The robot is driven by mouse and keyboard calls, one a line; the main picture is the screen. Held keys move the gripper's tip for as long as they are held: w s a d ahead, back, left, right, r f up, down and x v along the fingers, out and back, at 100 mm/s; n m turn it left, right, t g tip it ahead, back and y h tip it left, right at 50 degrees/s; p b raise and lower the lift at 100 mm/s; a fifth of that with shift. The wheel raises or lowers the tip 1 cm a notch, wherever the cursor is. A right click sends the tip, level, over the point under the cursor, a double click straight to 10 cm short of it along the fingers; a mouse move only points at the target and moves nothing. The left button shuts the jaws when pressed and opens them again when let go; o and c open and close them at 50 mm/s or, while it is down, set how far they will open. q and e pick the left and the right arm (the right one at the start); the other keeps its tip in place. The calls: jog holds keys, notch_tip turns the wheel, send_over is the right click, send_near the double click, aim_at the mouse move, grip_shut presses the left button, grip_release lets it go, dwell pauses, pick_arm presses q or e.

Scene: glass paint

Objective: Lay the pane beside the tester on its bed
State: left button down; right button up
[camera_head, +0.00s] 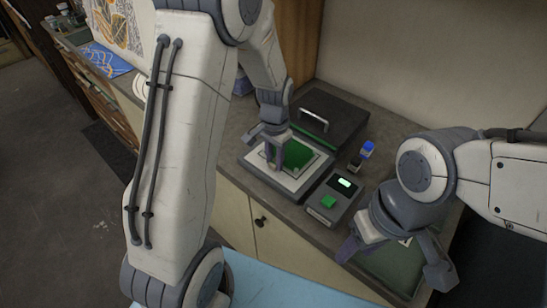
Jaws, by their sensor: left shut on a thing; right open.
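The pane (299,153) is a dark green piece of glass over the white bed (262,170), inside its dark outline. My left gripper (274,164) is shut on the pane at its left side. I cannot tell whether the pane touches the bed or is held just above it. The tester (335,198) is a grey box right of the bed, with a lit green display and a green button. My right gripper (398,268) is open and empty, above a dark green mat (394,276) at the right.
A dark box with a metal handle (314,119) stands behind the bed. A small blue-topped block (367,149) and a dark one (355,163) stand behind the tester. A light blue surface (275,287) lies at the front. A wall closes off the counter's back.

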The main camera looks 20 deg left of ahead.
pick_arm(q)
jog(key=shift+f, duration=0.2)
dwell(0.6)
jog(key=c, duration=0.5)
grip_release()
notch_tip(320, 180, up, 10)
jog(key=r+b, duration=0.1)
jog(key=b, duration=0.1)
jog(key=s+d+m, duration=0.1)
jog(key=s+d, duration=0.3)
jog(key=s, duration=0.4)
jog(key=s+d+f+m+b, duration=0.1)
jog(key=s+d, duration=0.4)
jog(key=s, duration=0.2)
jog(key=s+d+f+m+h+b, duration=0.1)
jog(key=s+d, duration=0.3)
jog(key=s, duration=0.4)
jog(key=shift+s+d, duration=0.3)
jog(key=shift+d, duration=0.1)
